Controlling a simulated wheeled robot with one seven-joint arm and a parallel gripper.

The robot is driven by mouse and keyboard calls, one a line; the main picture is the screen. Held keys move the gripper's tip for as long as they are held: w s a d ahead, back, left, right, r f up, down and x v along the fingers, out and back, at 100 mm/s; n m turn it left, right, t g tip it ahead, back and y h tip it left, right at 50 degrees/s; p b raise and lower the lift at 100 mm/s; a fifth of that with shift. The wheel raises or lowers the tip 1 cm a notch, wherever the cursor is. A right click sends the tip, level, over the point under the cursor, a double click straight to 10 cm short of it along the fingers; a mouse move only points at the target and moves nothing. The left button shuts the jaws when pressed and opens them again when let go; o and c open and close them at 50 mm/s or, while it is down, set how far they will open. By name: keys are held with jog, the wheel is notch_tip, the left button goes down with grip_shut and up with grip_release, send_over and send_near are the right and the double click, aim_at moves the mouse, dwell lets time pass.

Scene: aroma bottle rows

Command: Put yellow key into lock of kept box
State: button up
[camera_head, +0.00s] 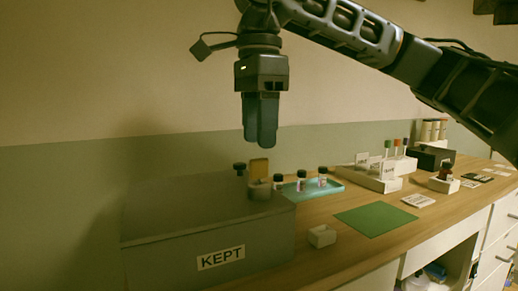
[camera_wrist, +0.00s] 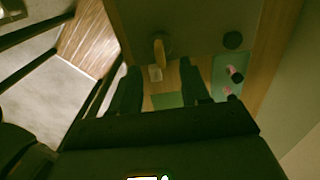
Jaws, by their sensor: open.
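The grey kept box (camera_head: 160,255) stands at the front left of the counter, with a KEPT label (camera_head: 221,259) on its front. The yellow key (camera_head: 258,168) stands upright at the round lock (camera_head: 259,191) on the box top; how deep it sits I cannot tell. In the wrist view the key (camera_wrist: 160,48) shows beyond the space between my fingertips. My gripper (camera_head: 261,144) points down above the key, apart from it. It is open and empty; its two fingers show spread in the wrist view (camera_wrist: 159,66).
A dark knob (camera_head: 240,168) rises beside the key. A teal tray (camera_head: 330,188) with small dark-capped bottles lies behind the box. A small white open box (camera_head: 321,237) and a green mat (camera_head: 375,220) are to the right. White racks (camera_head: 378,183) stand farther back.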

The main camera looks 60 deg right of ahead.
jog(key=shift+r, duration=1.25)
